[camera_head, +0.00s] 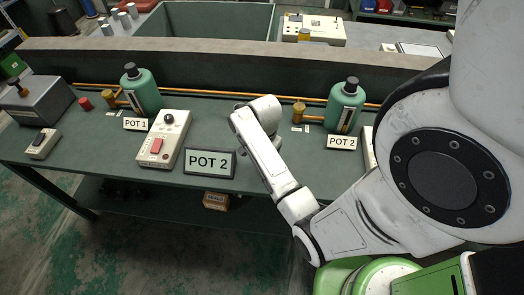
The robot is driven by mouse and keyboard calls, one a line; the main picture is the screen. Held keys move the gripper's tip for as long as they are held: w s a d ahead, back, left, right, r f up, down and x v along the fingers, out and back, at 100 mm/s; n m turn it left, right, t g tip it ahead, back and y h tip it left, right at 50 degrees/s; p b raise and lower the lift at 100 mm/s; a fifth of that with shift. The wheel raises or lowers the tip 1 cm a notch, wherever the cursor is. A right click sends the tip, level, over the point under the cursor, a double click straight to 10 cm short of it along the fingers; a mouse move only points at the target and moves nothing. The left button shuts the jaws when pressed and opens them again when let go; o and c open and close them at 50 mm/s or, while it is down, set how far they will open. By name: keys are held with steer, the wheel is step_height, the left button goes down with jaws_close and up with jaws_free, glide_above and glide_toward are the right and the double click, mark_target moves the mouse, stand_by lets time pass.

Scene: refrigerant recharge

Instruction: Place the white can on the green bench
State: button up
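The green bench (215,108) runs across the middle of the view, with its top partly covered by equipment. I cannot single out a white can for sure. Several pale grey-white cylinders (124,20) stand at the back left, on the surface beyond the dark ledge. My arm reaches from the right over the bench, with its white wrist above the middle. My gripper is hidden behind the wrist, so its fingers and anything in them cannot be seen.
Green bottles stand behind the POT 1 (136,124) and POT 2 (342,143) labels. A control box (164,139) and a larger POT 2 sign (209,161) stand near the front edge. A grey box (38,104) and a small red cylinder (85,104) are at left.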

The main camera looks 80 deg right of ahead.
steer(key=shift+w+a, duration=0.1)
steer(key=shift+a, duration=0.05)
steer(key=shift+f, duration=0.15)
steer(key=o, duration=1.2)
